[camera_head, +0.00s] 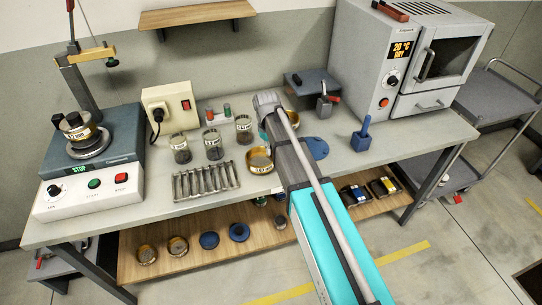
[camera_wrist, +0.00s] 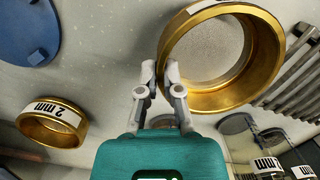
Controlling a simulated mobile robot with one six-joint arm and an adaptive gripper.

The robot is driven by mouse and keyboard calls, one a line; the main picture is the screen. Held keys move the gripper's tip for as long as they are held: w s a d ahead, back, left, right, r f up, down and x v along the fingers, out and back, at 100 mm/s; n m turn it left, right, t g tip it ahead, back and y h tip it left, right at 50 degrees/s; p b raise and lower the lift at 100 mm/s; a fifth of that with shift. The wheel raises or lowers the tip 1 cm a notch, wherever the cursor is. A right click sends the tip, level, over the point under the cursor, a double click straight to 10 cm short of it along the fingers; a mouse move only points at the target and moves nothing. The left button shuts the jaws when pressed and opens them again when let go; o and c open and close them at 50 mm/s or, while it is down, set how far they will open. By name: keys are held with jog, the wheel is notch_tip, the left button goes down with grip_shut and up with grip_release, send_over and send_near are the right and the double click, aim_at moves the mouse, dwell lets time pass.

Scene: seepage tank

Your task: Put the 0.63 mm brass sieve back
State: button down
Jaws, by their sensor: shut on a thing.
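The brass sieve (camera_wrist: 262,75) is a round gold ring with a fine grey mesh, large at the upper right of the wrist view. My gripper (camera_wrist: 160,72) is shut on the near side of the sieve's rim. In the head view my arm hides the fingers. Whether the sieve touches the bench is hard to tell.
A 2 mm brass sieve (camera_wrist: 52,124) and a blue disc (camera_wrist: 25,28) lie left of my gripper. Below, a wooden shelf (camera_head: 195,262) carries brass sieves (camera_head: 147,254) and blue discs (camera_head: 239,233).

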jog(key=shift+f+b, duration=0.45)
jog(key=shift+f, duration=0.3)
jog(key=shift+f, duration=0.1)
jog(key=c, duration=0.8)
grip_release()
notch_tip(320, 180, up, 12)
jog(key=w+p, duration=0.1)
jog(key=p, duration=1.1)
jog(key=shift+a, duration=0.4)
jog(key=shift+w, duration=0.1)
jog(key=shift+d, duration=0.1)
jog(key=s+d+m+t, duration=0.1)
jog(key=s+d+m, duration=0.6)
jog(key=s+d, duration=0.9)
jog(key=shift+s+d+m+y, duration=0.3)
jog(key=shift+s+m+y, duration=0.1)
jog(key=shift+s, duration=0.6)
